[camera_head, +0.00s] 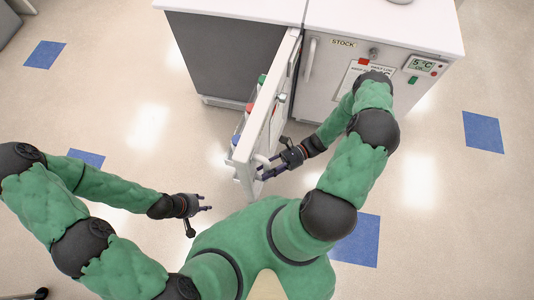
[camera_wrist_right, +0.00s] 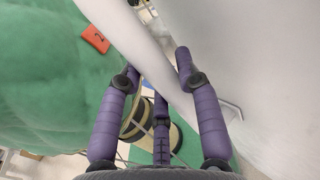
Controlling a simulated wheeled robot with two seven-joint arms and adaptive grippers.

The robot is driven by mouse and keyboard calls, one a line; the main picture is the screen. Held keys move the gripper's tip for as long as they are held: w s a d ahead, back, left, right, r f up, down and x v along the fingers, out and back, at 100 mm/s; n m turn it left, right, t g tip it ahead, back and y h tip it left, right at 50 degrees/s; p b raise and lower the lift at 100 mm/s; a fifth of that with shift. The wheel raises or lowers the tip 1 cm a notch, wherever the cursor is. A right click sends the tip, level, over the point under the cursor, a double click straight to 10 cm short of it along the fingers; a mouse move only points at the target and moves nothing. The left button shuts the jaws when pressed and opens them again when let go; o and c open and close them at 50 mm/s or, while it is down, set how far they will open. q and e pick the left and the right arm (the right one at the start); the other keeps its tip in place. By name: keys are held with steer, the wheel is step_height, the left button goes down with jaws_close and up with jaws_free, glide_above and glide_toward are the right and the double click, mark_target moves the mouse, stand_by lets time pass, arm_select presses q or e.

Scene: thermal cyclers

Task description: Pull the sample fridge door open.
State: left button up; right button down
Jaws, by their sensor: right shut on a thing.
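The white fridge door (camera_head: 273,108) stands swung well out from the left cabinet, seen nearly edge-on in the head view. Coloured items sit on its left, inner side. My right gripper (camera_head: 266,167) is at the door's near end, shut on the pale door handle (camera_head: 264,160). In the right wrist view the pale handle bar (camera_wrist_right: 135,40) runs diagonally between the purple fingers (camera_wrist_right: 160,100), with the white door face on the right. My left gripper (camera_head: 206,204) is open and empty, low and left of the door, touching nothing.
The right cabinet, labelled STOCK (camera_head: 343,43), has its door closed, with a vertical handle (camera_head: 310,60) and a small display (camera_head: 421,64). The left cabinet's dark front (camera_head: 225,55) is behind the door. The floor left of the door is clear.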

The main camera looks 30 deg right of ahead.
steer(key=shift+s+d, duration=0.15)
steer(key=shift+d, duration=0.25)
steer(key=c, duration=0.8)
jaws_free()
steer(key=shift+c, duration=0.2)
steer(key=d, duration=1.2)
